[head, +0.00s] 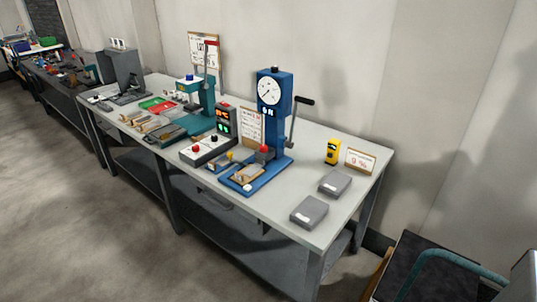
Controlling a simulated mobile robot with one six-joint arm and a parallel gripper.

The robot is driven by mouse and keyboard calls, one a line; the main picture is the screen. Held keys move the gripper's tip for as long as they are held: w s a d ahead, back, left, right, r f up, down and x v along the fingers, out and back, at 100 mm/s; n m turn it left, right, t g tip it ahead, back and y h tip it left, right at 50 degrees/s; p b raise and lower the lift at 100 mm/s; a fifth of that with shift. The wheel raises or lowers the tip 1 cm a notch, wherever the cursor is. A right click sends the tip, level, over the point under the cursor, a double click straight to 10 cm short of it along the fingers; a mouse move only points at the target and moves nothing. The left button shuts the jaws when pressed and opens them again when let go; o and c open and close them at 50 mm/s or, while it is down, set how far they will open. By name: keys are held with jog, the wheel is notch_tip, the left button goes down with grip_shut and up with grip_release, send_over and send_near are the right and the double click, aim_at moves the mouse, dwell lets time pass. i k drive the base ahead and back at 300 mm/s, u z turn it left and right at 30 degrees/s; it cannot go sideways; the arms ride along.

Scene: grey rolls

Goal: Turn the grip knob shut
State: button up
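A blue test stand (272,125) with a round white dial (268,91) and a black lever handle (304,101) stands on the grey table. A small red knob (264,149) sits low on the stand, above its blue base. It may be the grip knob, but the view is too small to tell, and I cannot see whether it is turned shut. A beige piece (248,173) lies on the base in front of it. My gripper is not in view.
A control box (206,150) with a red button stands left of the stand. Two grey blocks (309,212) (335,183), a yellow device (332,152) and a sign (360,161) stand right. A teal press (195,95) is farther left. Floor in front (90,220) is clear.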

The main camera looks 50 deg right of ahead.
aim_at(263, 149)
jog(key=u, duration=0.4)
jog(key=k, duration=0.1)
jog(key=z, duration=1.95)
jog(key=k, duration=0.85)
jog(key=u, duration=0.1)
jog(key=i, duration=0.9)
